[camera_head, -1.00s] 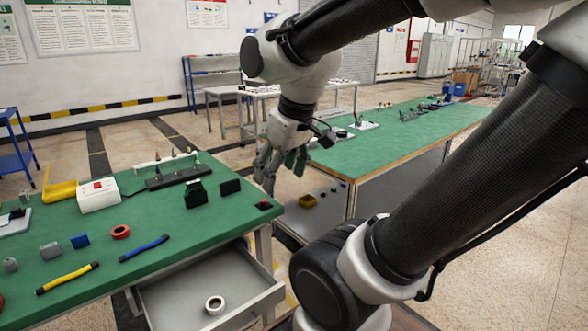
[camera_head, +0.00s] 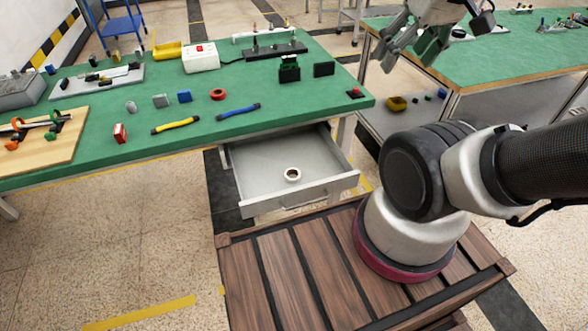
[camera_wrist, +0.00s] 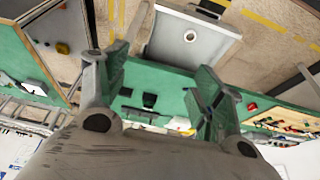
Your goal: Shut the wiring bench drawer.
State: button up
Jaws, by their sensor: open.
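The wiring bench (camera_head: 215,85) has a green top and stands at the left and middle of the head view. Its grey drawer (camera_head: 262,180) is pulled out below the front edge, with a handle (camera_head: 305,197) on its front panel. The drawer also shows there, upside down, at the top (camera_wrist: 195,35).
On the bench stand a white box with a red switch (camera_head: 201,58), a yellow bin (camera_head: 167,50), coloured cables and small blocks. A second green bench (camera_head: 490,55) stands at the right. Clear floor (camera_head: 100,240) lies in front of the bench at left.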

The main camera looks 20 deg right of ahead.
aim_at(260, 163)
jog(key=k+j, duration=0.15)
jog(key=j, duration=0.15)
jog(key=k+j, duration=0.15)
jog(key=j, duration=0.2)
jog(key=k+j, duration=0.15)
jog(key=j, duration=0.15)
jog(key=k+j, duration=0.15)
jog(key=j, duration=0.2)
jog(key=z, duration=0.05)
